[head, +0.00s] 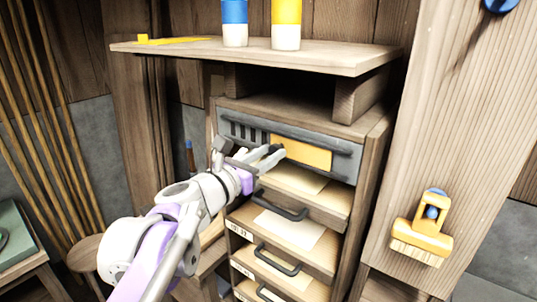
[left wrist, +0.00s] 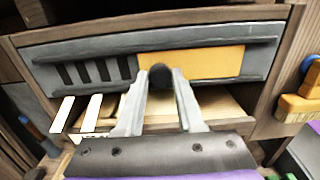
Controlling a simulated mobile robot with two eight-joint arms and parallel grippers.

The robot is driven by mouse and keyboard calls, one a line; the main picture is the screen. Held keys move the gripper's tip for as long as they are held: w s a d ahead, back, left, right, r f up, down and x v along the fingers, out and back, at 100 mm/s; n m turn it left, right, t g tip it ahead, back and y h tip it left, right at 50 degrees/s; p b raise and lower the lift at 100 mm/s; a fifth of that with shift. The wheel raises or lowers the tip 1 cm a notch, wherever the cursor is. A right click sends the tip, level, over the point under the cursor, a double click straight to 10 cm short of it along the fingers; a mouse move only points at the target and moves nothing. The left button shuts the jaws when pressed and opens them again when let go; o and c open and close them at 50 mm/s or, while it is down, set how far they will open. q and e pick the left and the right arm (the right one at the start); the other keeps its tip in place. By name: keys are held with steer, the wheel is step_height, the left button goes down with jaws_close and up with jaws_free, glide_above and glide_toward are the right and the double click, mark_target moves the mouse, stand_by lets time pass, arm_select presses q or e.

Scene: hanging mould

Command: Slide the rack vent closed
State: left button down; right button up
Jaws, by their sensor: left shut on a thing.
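The rack vent is a grey metal frame (head: 240,128) across the top of the wooden rack, and it fills the upper part of the left wrist view (left wrist: 60,52). Several dark slots (left wrist: 85,71) are uncovered at its left. A yellow sliding panel (head: 305,152) covers the right part and also shows in the left wrist view (left wrist: 205,63). A dark round knob (left wrist: 161,76) sits at the panel's left end. My left gripper (head: 274,152) is shut on this knob, with a finger on each side (left wrist: 160,88). My right gripper is not in view.
Below the vent are several open-fronted drawers with dark handles (head: 280,207) and pale sheets. A shelf (head: 340,60) above holds a blue-and-white container (head: 235,22) and a yellow-and-white one (head: 286,24).

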arm_select(q)
steer(key=w+a, duration=0.3)
steer(key=a, duration=0.1)
steer(key=w+a+p, duration=0.1)
steer(key=w+a, duration=0.2)
steer(key=a, duration=0.1)
steer(key=w+a+p, duration=0.1)
steer(key=w+a, duration=0.2)
steer(key=a, duration=0.1)
steer(key=shift+a, duration=0.2)
steer(key=shift+r, duration=0.1)
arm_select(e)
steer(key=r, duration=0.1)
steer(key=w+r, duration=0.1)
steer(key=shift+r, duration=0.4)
arm_select(q)
steer(key=c, duration=0.9)
jaws_free()
steer(key=o, duration=0.4)
steer(key=shift+w+a, duration=0.1)
steer(key=shift+a, duration=0.05)
steer(key=shift+c, duration=0.2)
